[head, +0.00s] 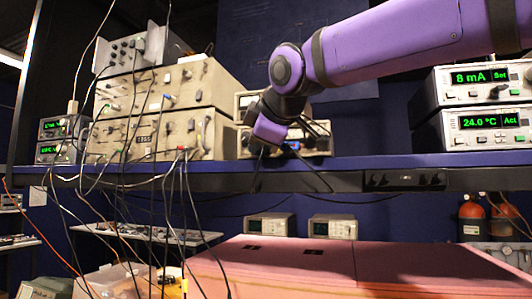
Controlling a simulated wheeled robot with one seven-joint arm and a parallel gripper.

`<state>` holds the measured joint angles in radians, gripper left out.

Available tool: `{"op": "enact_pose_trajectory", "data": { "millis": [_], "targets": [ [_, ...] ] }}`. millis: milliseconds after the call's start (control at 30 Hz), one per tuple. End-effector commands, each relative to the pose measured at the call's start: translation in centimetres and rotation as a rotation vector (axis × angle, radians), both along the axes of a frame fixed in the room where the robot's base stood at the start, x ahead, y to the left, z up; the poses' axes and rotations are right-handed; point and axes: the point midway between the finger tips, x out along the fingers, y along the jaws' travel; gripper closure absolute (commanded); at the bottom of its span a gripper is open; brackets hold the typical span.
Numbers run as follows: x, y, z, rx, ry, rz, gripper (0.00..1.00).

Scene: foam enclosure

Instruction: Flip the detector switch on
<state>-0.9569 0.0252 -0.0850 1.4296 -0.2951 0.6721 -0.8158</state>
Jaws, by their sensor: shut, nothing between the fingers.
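My gripper (262,142), at the end of the purple arm, is shut and empty. It points down in front of a beige instrument (318,143) on the blue shelf (350,162). The gripper and wrist cover much of that instrument's front. I cannot tell whether the fingertips touch it. No part in view can be clearly read as the detector switch. A small blue-lit spot (293,146) shows beside the gripper. Any switch behind the wrist is hidden, and its position cannot be told.
Stacked beige units (160,110) with many hanging cables stand left on the shelf. Two green-display units (485,125) stand right. Pink foam-like blocks (300,265) fill the area below. The shelf between the gripper and the right units is fairly clear.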

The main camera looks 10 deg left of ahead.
Motion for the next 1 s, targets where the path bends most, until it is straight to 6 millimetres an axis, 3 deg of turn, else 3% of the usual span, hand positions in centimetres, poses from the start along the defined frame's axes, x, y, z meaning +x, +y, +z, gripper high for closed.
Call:
{"op": "enact_pose_trajectory", "data": {
  "millis": [367, 1000],
  "targets": [
    [-0.3, 0.0, 0.1, 0.001, 0.0, 0.001, 1.0],
    [-5.0, 0.4, 0.6, 0.0, -0.001, 0.0, 1.0]
  ]
}}
